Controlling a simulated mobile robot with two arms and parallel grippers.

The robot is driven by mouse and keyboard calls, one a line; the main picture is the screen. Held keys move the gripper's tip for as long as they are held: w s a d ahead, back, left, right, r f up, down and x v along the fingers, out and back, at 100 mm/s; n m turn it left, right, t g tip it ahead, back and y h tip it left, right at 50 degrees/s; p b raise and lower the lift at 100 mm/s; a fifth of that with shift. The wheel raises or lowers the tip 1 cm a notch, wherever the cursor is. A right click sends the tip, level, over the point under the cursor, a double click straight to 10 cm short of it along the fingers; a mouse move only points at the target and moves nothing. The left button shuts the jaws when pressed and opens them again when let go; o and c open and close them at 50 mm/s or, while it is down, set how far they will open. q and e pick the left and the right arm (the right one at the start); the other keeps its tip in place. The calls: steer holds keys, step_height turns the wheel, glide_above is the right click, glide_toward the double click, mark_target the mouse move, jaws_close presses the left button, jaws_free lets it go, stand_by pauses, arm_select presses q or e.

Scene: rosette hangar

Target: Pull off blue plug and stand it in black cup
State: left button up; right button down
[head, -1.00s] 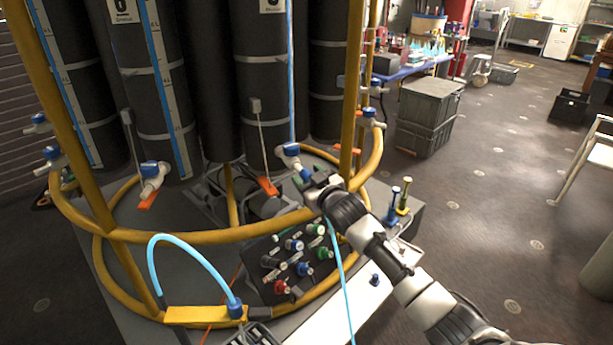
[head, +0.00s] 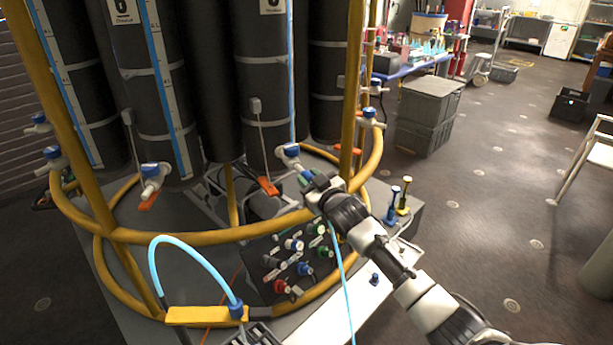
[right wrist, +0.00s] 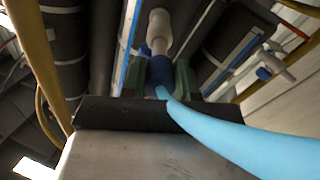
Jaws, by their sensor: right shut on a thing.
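My right gripper (head: 311,182) is at the outlet of a white valve (head: 293,162) with a blue handle, in front of the dark cylinders. In the right wrist view its green-padded fingers (right wrist: 158,80) are shut on a blue plug (right wrist: 158,68). The plug is in line with a white nozzle (right wrist: 158,30) and appears to meet it. A light blue hose (right wrist: 215,135) runs from just below the plug towards the camera. In the head view the plug (head: 306,174) is partly hidden by the gripper. I cannot clearly make out a black cup.
Yellow rails (head: 210,236) ring the cylinders below the valve. A black panel (head: 262,290) with several coloured connectors lies under my right arm. A small dark blue piece (head: 375,279) sits on a white surface.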

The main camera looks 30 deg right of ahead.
steer(key=shift+s+d+r+p, duration=0.1)
steer(key=shift+s+p, duration=0.8)
steer(key=shift+s, duration=0.5)
steer(key=shift+s+d+p, duration=0.1)
steer(key=shift+s+p, duration=0.8)
steer(key=shift+s, duration=0.45)
